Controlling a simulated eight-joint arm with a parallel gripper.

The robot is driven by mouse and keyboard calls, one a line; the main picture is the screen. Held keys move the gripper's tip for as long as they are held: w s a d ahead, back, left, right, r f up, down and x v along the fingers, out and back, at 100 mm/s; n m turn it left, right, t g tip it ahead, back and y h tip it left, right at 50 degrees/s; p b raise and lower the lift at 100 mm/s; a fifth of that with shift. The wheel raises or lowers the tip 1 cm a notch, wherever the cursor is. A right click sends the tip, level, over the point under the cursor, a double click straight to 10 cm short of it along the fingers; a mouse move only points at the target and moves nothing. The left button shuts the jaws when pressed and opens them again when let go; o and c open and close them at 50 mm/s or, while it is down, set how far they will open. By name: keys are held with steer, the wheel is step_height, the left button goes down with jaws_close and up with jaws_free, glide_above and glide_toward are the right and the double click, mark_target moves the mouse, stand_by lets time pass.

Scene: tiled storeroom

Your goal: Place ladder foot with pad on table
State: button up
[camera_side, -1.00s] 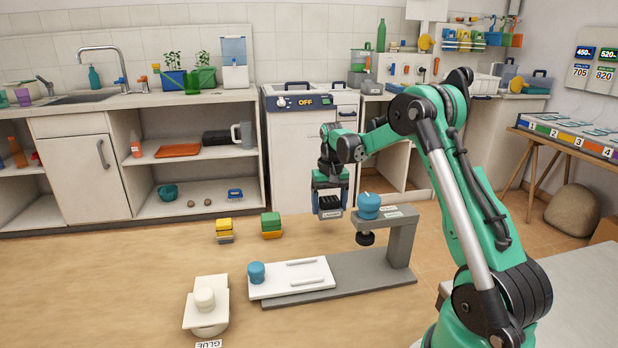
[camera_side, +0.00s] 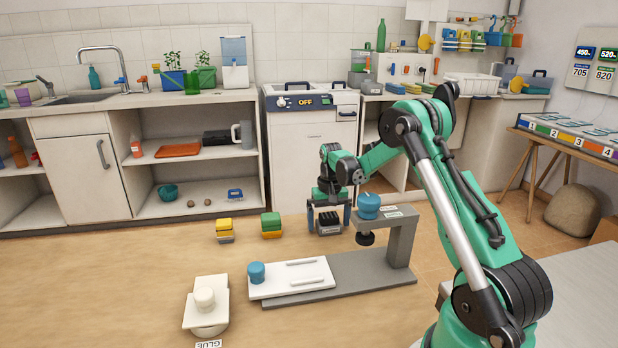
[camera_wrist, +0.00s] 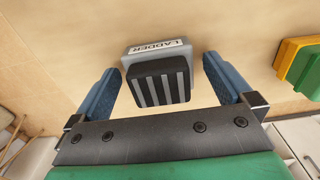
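The ladder foot is a grey block (camera_wrist: 140,53) labelled LADDER with a black-and-grey ribbed pad (camera_wrist: 160,83) on it. In the side view the ladder foot (camera_side: 328,223) stands on the tan table (camera_side: 120,270), left of the press. My gripper (camera_side: 329,216) is around it from above, one blue finger on each side. In the wrist view my gripper (camera_wrist: 162,68) is open, with a gap between each finger and the block. The pad lies against the block; its seam is partly hidden.
A grey press (camera_side: 403,240) with a blue knob (camera_side: 369,205) stands close to the right. Green (camera_side: 270,219) and yellow (camera_side: 224,223) block stacks stand to the left. A white sliding plate (camera_side: 275,285) and a glue station (camera_side: 206,318) are in front. The left tabletop is clear.

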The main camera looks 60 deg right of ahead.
mark_target(328, 215)
steer(key=shift+r, duration=0.1)
step_height(328, 215, up, 12)
steer(key=a+r+n+t+h, duration=0.1)
steer(key=a+r+n+t, duration=0.25)
steer(key=a, duration=1.05)
steer(key=s+a+f+n+t, duration=0.1)
steer(key=s+a+n+t, duration=0.1)
steer(key=a, duration=0.3)
steer(key=s+a+f+n+t+y, duration=0.1)
steer(key=s+a+n, duration=0.2)
steer(key=s+a, duration=0.2)
steer(key=shift+a+f+t, duration=0.3)
steer(key=shift+a+t, duration=0.05)
steer(key=shift+a, duration=0.15)
steer(key=shift+n, duration=0.25)
